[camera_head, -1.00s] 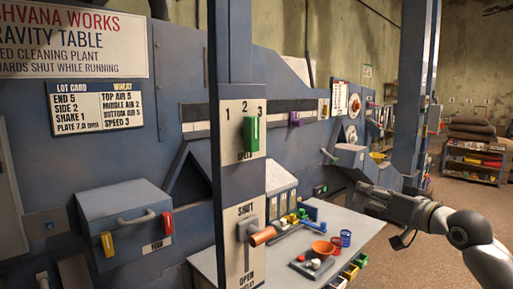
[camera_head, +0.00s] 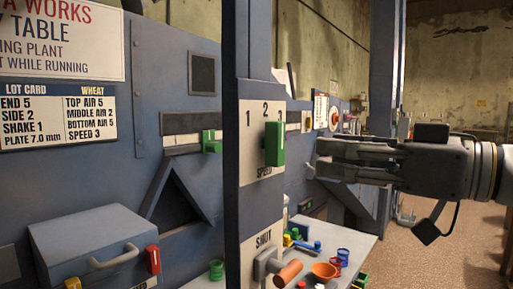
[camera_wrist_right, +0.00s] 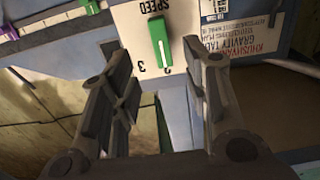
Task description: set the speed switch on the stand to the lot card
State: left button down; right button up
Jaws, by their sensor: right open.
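The speed switch is a green upright handle (camera_head: 274,143) on a white plate marked 1, 2, 3 on the blue stand (camera_head: 233,215). The handle appears below the 2 and 3; its exact setting is unclear. The lot card (camera_head: 57,115) at left reads SPEED 3 under WHEAT. My right gripper (camera_head: 318,160) is to the right of the switch, open and empty, its fingers toward the stand. In the right wrist view the green handle (camera_wrist_right: 159,42) shows between and beyond the open fingers (camera_wrist_right: 155,58), apart from them. My left gripper is out of view.
Below the switch is a SHUT plate with an orange-handled lever (camera_head: 287,273). A table (camera_head: 350,246) with bowls and small items stands behind it. A grey feed box (camera_head: 88,245) is at lower left. Another green handle (camera_head: 211,141) sits on the machine behind.

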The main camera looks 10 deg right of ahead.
aim_at(282, 147)
jog(key=x, duration=0.1)
jog(key=p+x, duration=0.1)
jog(key=x, duration=0.1)
jog(key=p+x, duration=0.1)
jog(key=x, duration=0.1)
jog(key=shift+s+r, duration=0.1)
jog(key=shift+r, duration=0.15)
jog(key=p+x, duration=0.1)
jog(key=x, duration=0.3)
jog(key=shift+f, duration=0.1)
jog(key=shift+w+a+f, duration=0.1)
jog(key=shift+w+a, duration=0.15)
jog(key=shift+w, duration=0.15)
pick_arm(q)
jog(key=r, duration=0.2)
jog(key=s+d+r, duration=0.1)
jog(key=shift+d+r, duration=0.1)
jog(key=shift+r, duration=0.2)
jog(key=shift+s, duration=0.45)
pick_arm(e)
grip_shut()
